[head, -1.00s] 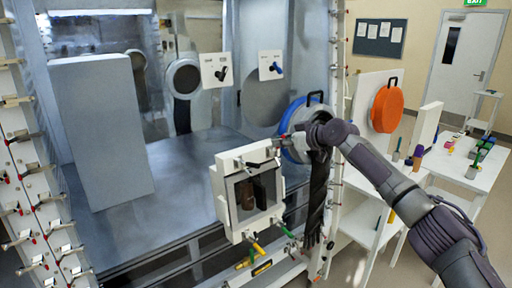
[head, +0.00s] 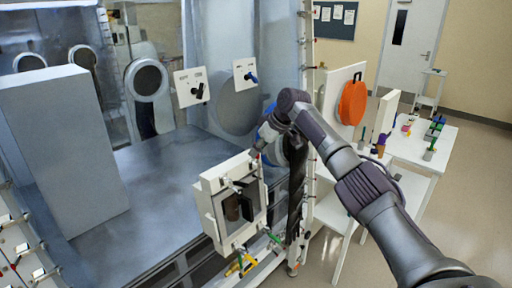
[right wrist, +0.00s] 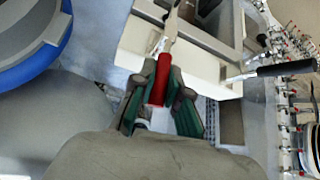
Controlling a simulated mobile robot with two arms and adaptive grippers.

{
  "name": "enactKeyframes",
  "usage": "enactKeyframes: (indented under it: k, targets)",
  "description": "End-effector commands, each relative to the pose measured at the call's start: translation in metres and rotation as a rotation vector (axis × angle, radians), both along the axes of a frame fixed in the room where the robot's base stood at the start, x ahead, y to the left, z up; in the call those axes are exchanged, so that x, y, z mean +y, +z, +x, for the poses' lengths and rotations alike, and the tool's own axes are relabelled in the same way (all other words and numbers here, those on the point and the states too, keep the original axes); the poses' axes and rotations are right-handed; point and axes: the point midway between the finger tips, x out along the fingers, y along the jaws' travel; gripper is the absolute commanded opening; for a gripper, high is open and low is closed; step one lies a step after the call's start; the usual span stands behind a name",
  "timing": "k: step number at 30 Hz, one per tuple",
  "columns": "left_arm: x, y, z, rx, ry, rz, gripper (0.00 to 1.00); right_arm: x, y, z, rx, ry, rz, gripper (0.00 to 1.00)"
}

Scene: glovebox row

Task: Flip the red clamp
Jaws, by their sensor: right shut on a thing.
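The red clamp's handle (right wrist: 157,86) lies between the dark green fingers of my right gripper (right wrist: 160,75) in the right wrist view. The fingers are shut on it. Its metal arm (right wrist: 171,28) runs up from the handle over a white box. In the head view my right gripper (head: 262,146) is at the upper right corner of this white box with a dark window (head: 207,205). The clamp is too small to make out clearly there. My left gripper is in neither view.
A dark-handled clamp (right wrist: 285,68) sits to the right in the right wrist view. Green and yellow handles (head: 236,266) are below the box. A large grey block (head: 65,150) stands in the chamber. An orange round cover (head: 352,102) and white side table (head: 425,148) are at the right.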

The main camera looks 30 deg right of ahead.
Motion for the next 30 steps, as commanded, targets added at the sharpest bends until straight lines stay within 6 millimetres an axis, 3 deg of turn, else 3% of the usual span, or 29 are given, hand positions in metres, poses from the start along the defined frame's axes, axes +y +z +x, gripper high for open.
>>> enactKeyframes:
  k: [13,14,18,30]
  targets:
    - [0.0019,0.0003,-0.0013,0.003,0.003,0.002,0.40,0.0007,-0.0030,-0.0012,0.015,0.002,-0.004,0.00]
    - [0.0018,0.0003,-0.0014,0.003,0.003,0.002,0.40,0.0006,-0.0031,-0.0012,0.016,0.002,-0.005,0.19]
    - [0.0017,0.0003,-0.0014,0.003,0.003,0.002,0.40,0.0005,-0.0025,-0.0010,0.014,0.002,-0.004,0.40]
    - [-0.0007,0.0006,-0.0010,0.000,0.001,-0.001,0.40,-0.0025,0.0065,-0.0036,0.008,0.001,-0.003,0.40]
